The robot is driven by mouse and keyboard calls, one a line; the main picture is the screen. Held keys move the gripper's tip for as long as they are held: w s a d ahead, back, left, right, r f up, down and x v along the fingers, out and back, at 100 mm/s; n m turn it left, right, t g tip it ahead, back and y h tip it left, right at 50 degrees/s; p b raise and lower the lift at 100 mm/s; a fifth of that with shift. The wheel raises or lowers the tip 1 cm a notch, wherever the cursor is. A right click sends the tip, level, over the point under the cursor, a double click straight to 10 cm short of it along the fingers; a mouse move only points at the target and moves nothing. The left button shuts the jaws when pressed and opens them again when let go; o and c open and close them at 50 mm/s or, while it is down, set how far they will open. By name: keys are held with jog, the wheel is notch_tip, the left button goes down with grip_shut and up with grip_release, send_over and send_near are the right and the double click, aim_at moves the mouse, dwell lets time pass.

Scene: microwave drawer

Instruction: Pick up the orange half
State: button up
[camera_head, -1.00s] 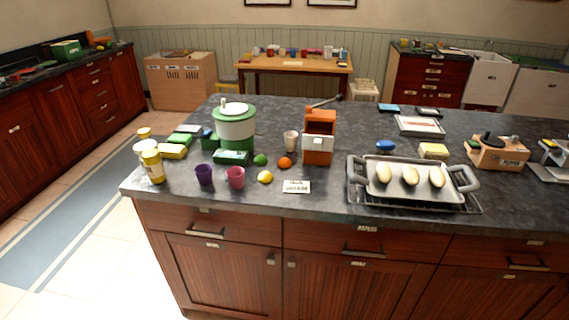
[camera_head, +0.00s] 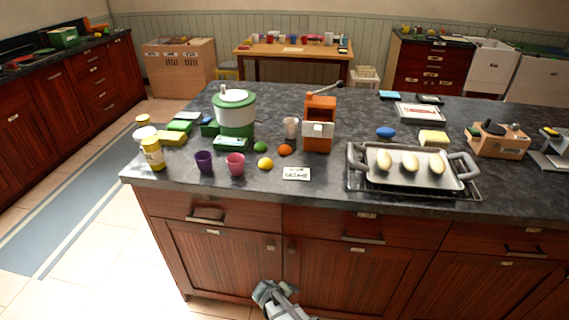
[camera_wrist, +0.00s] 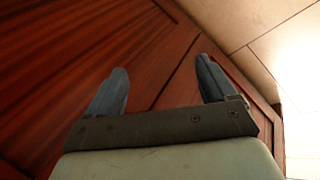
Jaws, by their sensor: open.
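The orange half (camera_head: 285,149) is a small orange round thing on the dark stone counter (camera_head: 330,190). It lies between the green lime-like piece (camera_head: 260,147) and the orange juicer press (camera_head: 318,127), just behind a yellow lemon-like piece (camera_head: 265,163). My gripper (camera_head: 274,288) is low at the bottom of the head view, in front of the cabinet doors and well below the counter top. In the wrist view its two fingers (camera_wrist: 162,85) are apart with nothing between them. The wrist view shows cabinet wood and floor, not the orange half.
A white label card (camera_head: 296,174) lies in front of the orange half. A tray (camera_head: 411,181) with pale oblong pieces is at right. The counter's front edge overhangs my gripper.

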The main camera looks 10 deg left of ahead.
jog(key=a+r+n+t+y, duration=0.2)
jog(key=a+r, duration=0.2)
jog(key=a, duration=0.6)
jog(key=a+r+n+t+y, duration=0.1)
jog(key=a+r, duration=0.2)
jog(key=a, duration=0.6)
jog(key=a+r+n+t+y, duration=0.2)
jog(key=a+r, duration=0.2)
jog(key=a, duration=0.6)
jog(key=s+a+r+n+t+y, duration=0.15)
jog(key=s+a+r, duration=0.3)
jog(key=a, duration=0.45)
jog(key=s+a+r+n+g+y, duration=0.1)
jog(key=s+a+r+n+y, duration=0.15)
jog(key=a+r, duration=0.5)
notch_tip(320, 180, up, 38)
jog(key=n+g+h, duration=0.6)
jog(key=n+g, duration=0.4)
jog(key=g, duration=0.1)
send_over(285, 146)
jog(key=shift+t, duration=0.25)
notch_tip(285, 146, down, 14)
jog(key=shift+w+a+r, duration=0.1)
jog(key=c, duration=1.1)
